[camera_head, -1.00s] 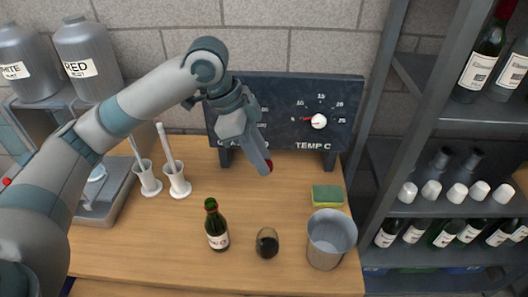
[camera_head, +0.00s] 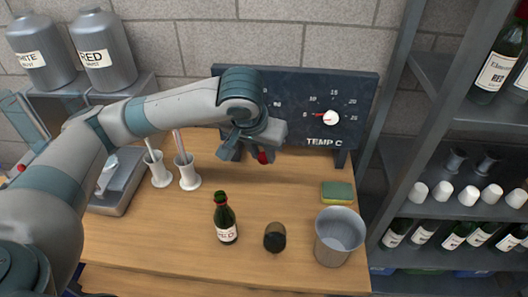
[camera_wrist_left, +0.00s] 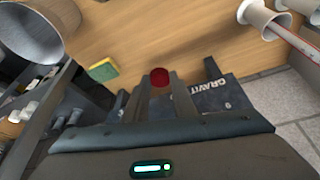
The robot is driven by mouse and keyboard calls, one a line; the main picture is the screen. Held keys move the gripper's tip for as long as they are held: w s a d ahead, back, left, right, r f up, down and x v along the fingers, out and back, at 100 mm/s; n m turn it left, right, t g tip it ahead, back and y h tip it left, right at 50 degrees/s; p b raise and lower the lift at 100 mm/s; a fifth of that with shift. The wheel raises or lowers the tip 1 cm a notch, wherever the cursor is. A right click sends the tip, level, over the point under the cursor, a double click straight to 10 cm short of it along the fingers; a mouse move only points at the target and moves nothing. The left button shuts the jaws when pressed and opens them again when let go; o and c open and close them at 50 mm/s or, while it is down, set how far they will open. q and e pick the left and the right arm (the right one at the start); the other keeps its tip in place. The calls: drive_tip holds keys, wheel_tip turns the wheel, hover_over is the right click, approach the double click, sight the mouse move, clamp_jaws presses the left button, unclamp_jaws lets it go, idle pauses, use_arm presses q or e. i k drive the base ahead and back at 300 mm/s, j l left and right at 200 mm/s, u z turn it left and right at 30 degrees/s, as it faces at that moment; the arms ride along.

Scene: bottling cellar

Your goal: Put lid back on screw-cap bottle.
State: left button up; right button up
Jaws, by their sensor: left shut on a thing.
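The green screw-cap bottle (camera_head: 226,222), with a pale label and a red collar at its neck, stands upright near the middle of the table. My left gripper (camera_head: 262,150) is shut on the red lid (camera_head: 263,158), above the table and behind the bottle, apart from it. In the left wrist view the lid (camera_wrist_left: 159,78) shows between the fingertips of the gripper (camera_wrist_left: 158,88). The bottle is not seen in the left wrist view. My right gripper is in neither view.
A dark glass (camera_head: 275,238) stands right of the bottle, with a grey bucket (camera_head: 338,237) and a sponge (camera_head: 338,192) farther right. White holders (camera_head: 189,179) stand behind left. The gauge board (camera_head: 350,95) is behind the gripper. A bottle shelf (camera_head: 470,127) stands right.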

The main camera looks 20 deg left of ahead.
sight(226, 220)
drive_tip(key=k+j, duration=0.3)
drive_tip(key=j, duration=0.15)
drive_tip(key=k+j, duration=0.3)
drive_tip(key=j, duration=0.15)
drive_tip(key=k+j, duration=0.3)
drive_tip(key=j, duration=0.15)
drive_tip(key=i+z, duration=0.05)
